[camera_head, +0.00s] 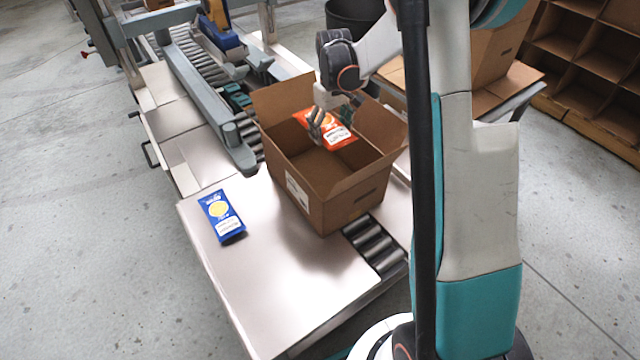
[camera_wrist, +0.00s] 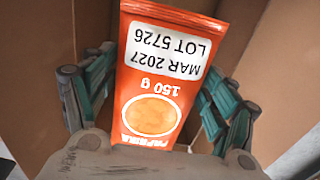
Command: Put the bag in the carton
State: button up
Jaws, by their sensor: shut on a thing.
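An orange bag (camera_head: 335,133) with a white label is held by my gripper (camera_head: 322,122) at the open top of the cardboard carton (camera_head: 325,195). In the wrist view the orange bag (camera_wrist: 160,85) sits between the two teal-sided fingers, its printed label facing the camera. The carton's brown walls (camera_wrist: 45,70) surround it there. My gripper is shut on the bag. The carton's flaps stand open and its floor is partly visible below the bag. A blue bag (camera_head: 221,216) lies flat on the metal table left of the carton.
The metal table (camera_head: 270,275) has clear room in front of the carton. A roller conveyor (camera_head: 375,245) runs beneath the carton. A grey rail (camera_head: 205,105) stands behind it at left. A second carton (camera_head: 490,55) and brown shelving (camera_head: 590,70) are at the right.

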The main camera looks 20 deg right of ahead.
aim_at(328, 189)
jog(key=f+b, duration=0.3)
jog(key=f, duration=0.5)
jog(key=f+b, duration=0.2)
jog(key=f, duration=0.6)
jog(key=f+b, duration=0.3)
jog(key=f, duration=0.5)
jog(key=shift+w+f+b, duration=0.1)
jog(key=shift+w+b, duration=0.25)
jog(key=shift+f, duration=0.1)
jog(key=o, duration=1.2)
jog(key=shift+c, duration=0.2)
